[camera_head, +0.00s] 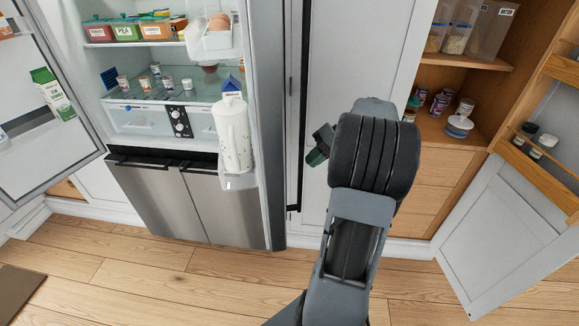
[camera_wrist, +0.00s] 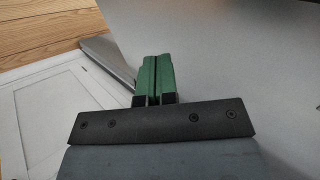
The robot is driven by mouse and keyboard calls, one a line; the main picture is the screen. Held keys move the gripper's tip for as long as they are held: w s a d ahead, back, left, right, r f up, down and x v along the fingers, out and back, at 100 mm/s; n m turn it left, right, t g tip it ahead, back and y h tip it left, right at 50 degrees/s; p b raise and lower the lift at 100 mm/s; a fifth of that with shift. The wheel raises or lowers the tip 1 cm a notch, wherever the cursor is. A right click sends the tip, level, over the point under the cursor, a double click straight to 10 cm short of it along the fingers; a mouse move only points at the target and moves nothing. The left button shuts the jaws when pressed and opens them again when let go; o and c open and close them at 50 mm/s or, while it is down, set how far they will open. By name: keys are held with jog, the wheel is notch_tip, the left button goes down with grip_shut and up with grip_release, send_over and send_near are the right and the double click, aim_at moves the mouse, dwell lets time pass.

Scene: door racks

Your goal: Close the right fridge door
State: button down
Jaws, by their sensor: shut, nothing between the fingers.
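The right fridge door (camera_head: 272,120) stands open in the head view, seen nearly edge-on. Its inner shelves hold eggs (camera_head: 218,40) and a white jug (camera_head: 233,135). My gripper (camera_head: 316,157) is to the right of this door, on its outer side, in front of a tall white panel. In the wrist view its green fingers (camera_wrist: 154,78) are together, with nothing between them. A smooth light grey surface (camera_wrist: 235,70) fills the right of that view. I cannot tell whether the fingers touch it.
The left fridge door (camera_head: 50,120) stands open at far left. Fridge shelves (camera_head: 160,98) hold containers. At right, a wooden cupboard (camera_head: 455,130) is open, its panelled door (camera_head: 505,235) swung out. A dark vertical bar (camera_head: 299,110) is behind my gripper. Wooden floor (camera_head: 150,270) is clear in front.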

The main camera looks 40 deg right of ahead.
jog(key=w+a+f+p, duration=0.1)
jog(key=w+a+f, duration=0.1)
jog(key=a, duration=0.4)
jog(key=shift+w+f, duration=0.25)
jog(key=shift+w, duration=0.2)
jog(key=shift+a, duration=0.15)
